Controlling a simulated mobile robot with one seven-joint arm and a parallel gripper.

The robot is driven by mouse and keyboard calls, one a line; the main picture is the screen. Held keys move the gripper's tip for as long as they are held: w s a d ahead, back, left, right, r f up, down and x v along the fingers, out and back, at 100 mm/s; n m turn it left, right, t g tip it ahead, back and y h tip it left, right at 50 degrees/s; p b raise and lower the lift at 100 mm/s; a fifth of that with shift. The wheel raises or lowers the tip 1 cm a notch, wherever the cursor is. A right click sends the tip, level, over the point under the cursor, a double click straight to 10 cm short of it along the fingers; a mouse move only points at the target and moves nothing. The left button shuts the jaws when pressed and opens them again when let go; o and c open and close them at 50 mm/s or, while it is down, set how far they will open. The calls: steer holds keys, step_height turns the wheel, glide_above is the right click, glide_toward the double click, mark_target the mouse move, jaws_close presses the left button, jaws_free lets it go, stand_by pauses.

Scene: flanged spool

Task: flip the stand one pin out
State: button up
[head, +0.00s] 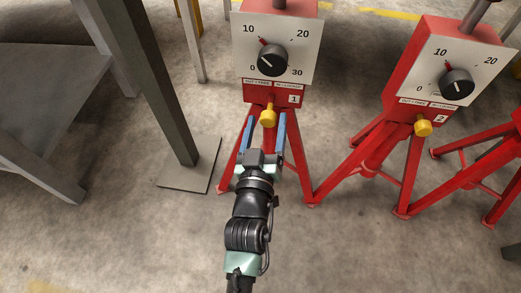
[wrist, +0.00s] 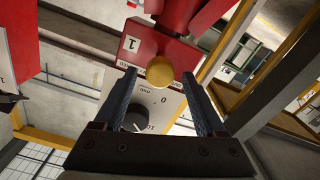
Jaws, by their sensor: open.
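Stand one (head: 271,100) is a red tripod stand labelled 1, at the upper middle of the head view. Its white dial plate has a black knob (head: 272,60). A yellow pin knob (head: 268,115) sticks out below the dial plate, beside the label. My gripper (head: 266,124) is open, with its two blue fingers pointing at the pin. In the wrist view the yellow pin (wrist: 160,72) lies between the tips of the open fingers (wrist: 160,85), with a gap on both sides. The label 1 (wrist: 131,44) shows upside down there.
A second red stand (head: 398,115) labelled 2, with its own yellow pin (head: 424,127), stands to the right. A dark post on a base plate (head: 190,172) and a grey table (head: 50,85) are at left. The concrete floor in front is clear.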

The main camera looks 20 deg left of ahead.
steer(key=p+v, duration=0.4)
steer(key=v, duration=0.7)
steer(key=shift+d+r, duration=0.1)
steer(key=w+d+r+m+t+h+p, duration=0.1)
steer(key=w+d+r+t+p, duration=0.2)
steer(key=r, duration=1)
steer(key=w+d+r+m+t+h+p, duration=0.15)
steer(key=w+r, duration=0.35)
steer(key=r, duration=0.8)
steer(key=w+d+r+m+t+h+p, duration=0.1)
steer(key=w+d+r+m+p, duration=0.15)
steer(key=r, duration=1.05)
steer(key=s+d+r+m+t+h+p, duration=0.1)
steer(key=s+d+r+t+p, duration=0.15)
steer(key=r, duration=0.75)
steer(key=s+d+r+t+p, duration=0.1)
steer(key=s+r, duration=0.2)
steer(key=r, duration=0.6)
steer(key=s+d+r+m+t+h+p, duration=0.1)
steer(key=s+d+r+p, duration=0.15)
steer(key=r, duration=0.75)
step_height(320, 180, up, 37)
steer(key=p, duration=3.6)
steer(key=shift+s+a+p, duration=0.35)
steer(key=shift+s+a, duration=0.05)
steer(key=shift+a, duration=0.05)
steer(key=shift+y, duration=0.25)
